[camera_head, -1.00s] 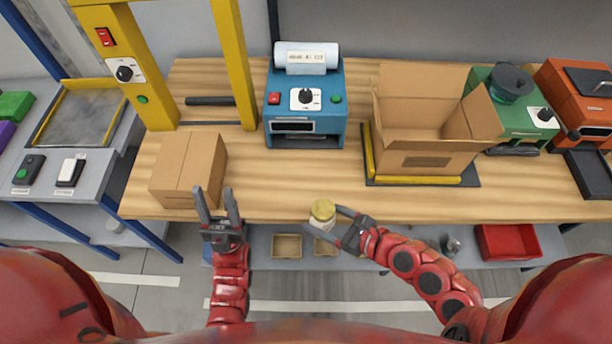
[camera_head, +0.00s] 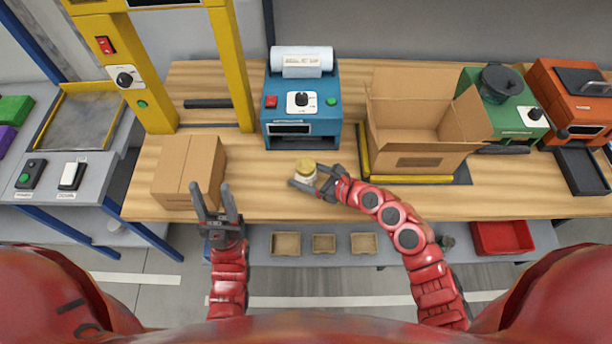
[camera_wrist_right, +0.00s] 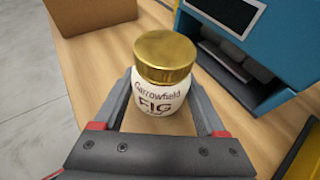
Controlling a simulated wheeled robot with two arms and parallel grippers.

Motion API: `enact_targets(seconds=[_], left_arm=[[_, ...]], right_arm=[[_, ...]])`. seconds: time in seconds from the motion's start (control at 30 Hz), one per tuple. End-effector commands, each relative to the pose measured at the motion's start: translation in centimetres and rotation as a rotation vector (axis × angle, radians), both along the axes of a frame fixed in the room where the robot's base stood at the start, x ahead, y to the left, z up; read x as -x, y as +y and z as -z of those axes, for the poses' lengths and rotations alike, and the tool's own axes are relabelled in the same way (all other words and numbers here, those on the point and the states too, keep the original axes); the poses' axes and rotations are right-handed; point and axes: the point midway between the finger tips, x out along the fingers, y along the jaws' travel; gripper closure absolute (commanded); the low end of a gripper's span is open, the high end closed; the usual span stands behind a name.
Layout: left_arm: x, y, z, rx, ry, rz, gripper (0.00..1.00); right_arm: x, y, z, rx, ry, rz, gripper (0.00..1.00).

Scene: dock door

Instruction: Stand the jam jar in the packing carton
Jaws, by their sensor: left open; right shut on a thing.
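The jam jar (camera_head: 306,171) has a gold lid and a white label; in the right wrist view the jar (camera_wrist_right: 162,75) is upright and its label reads "Garrowfield FIG". My right gripper (camera_head: 312,181) is shut on the jar, with a finger on each side. The jar is over the front part of the bench; I cannot tell whether it touches the top. The packing carton (camera_head: 417,140) stands open at the right of the jar, flaps spread, and its visible inside looks empty. My left gripper (camera_head: 216,198) is open and empty at the bench's front edge.
A closed carton (camera_head: 188,172) sits at the left of the bench (camera_head: 262,192). A blue label printer (camera_head: 302,105) stands behind the jar. A yellow frame (camera_head: 232,65) rises at the left.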

Motion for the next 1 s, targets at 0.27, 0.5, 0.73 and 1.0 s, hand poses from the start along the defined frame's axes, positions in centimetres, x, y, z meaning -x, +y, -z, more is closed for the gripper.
enact_targets(seconds=[0.27,0.5,0.73,1.0], left_arm=[[0.0,0.0,-0.8,0.000,0.000,0.000,0.50],[0.0,0.0,-0.6,0.000,0.000,0.000,0.50],[0.0,0.0,-0.4,0.000,0.000,0.000,0.50],[0.0,0.0,-0.5,0.000,0.000,0.000,0.50]], right_arm=[[0.0,0.0,2.1,-0.001,-0.001,0.001,1.00],[0.0,0.0,2.2,0.001,-0.002,0.000,1.00],[0.0,0.0,2.4,0.001,-0.002,0.000,0.05],[0.0,0.0,2.3,0.001,-0.001,0.001,0.00]])
